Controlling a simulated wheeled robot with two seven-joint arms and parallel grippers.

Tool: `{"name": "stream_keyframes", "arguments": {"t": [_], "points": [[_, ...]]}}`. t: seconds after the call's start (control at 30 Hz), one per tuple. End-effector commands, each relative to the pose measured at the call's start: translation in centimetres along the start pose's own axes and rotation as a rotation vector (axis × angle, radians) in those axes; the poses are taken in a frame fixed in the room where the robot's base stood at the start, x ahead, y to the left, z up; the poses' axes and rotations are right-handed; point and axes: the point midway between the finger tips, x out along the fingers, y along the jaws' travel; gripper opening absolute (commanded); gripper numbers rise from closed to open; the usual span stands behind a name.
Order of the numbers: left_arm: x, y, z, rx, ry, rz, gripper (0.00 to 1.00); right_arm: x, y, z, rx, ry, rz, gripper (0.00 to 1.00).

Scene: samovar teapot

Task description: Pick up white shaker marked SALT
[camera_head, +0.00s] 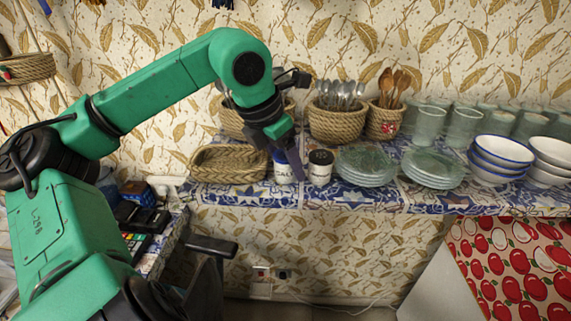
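The white shaker marked SALT (283,174) stands on the patterned shelf (240,196), with a blue upper part showing. Beside it on the right is a similar white shaker with a black lid (320,169). My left gripper (286,156) reaches down from above at the SALT shaker. A dark finger overlaps the shaker's upper right side. The other finger is not clear, so I cannot tell whether the fingers are open or closed on it. The shaker looks upright on the shelf. My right gripper is not in view.
A wicker tray (228,176) lies left of the shakers. Baskets of cutlery (337,122) and wooden spoons (384,122) stand behind. Stacked glass plates (366,167), glasses (463,127) and bowls (500,155) fill the right side. The shelf edge is close in front.

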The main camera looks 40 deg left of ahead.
Motion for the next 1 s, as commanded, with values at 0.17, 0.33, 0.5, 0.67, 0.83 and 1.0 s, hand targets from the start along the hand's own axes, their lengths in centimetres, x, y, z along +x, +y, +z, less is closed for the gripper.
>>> {"name": "stream_keyframes", "arguments": {"t": [0.17,0.33,0.5,0.67,0.83,1.0], "points": [[0.0,0.0,0.0,0.0,0.0,0.0,0.0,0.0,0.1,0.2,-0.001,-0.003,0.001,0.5],[-0.1,0.0,0.0,0.0,-0.001,0.0,0.0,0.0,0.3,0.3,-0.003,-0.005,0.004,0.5],[-0.8,0.1,0.3,-0.001,0.0,0.003,0.0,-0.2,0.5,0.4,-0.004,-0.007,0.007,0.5],[-3.2,0.2,1.3,-0.001,0.0,0.006,0.0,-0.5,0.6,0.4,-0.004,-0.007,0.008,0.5],[-8.3,0.3,3.5,-0.003,-0.001,0.009,0.0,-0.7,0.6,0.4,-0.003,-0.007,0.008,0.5],[-14.2,0.3,5.9,-0.002,-0.002,0.007,0.0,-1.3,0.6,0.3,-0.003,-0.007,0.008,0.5]]}}
